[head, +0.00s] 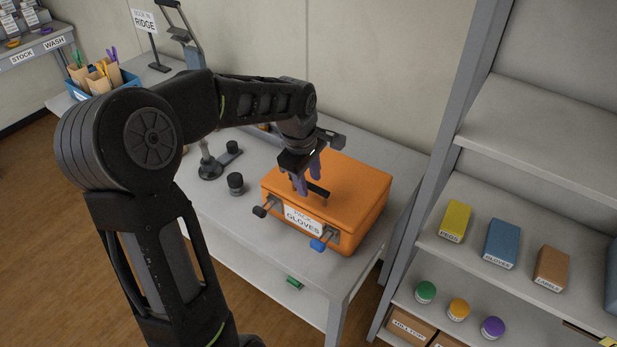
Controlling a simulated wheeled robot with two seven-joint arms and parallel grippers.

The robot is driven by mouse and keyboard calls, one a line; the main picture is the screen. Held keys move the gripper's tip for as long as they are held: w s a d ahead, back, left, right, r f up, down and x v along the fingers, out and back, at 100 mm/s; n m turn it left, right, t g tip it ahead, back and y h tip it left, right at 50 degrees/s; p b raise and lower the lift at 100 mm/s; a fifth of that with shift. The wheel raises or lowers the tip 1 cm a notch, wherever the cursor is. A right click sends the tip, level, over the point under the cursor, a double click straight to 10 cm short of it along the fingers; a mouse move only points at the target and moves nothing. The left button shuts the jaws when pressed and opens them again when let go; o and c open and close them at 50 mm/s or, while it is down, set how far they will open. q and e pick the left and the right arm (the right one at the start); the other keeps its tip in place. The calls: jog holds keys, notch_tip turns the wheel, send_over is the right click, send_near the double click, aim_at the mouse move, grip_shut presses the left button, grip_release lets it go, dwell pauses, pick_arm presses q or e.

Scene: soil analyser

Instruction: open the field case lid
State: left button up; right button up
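The orange field case (350,204) sits on the grey table, its lid down. A black handle (318,193) stands on the lid. My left gripper (308,181) is over the lid at the handle's left end. Its two purple fingers look apart, with a gap between them. They hide part of the handle, and I cannot tell whether they touch it. My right gripper is out of view.
A black-capped jar (235,184) and a dark stand (209,168) are left of the case. A green item (294,283) lies on the lower shelf. A shelf unit (524,205) with boxes and jars stands close at the right. A blue bin (100,76) is at the back left.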

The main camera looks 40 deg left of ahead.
pick_arm(q)
grip_shut()
dwell(0.5)
dwell(1.0)
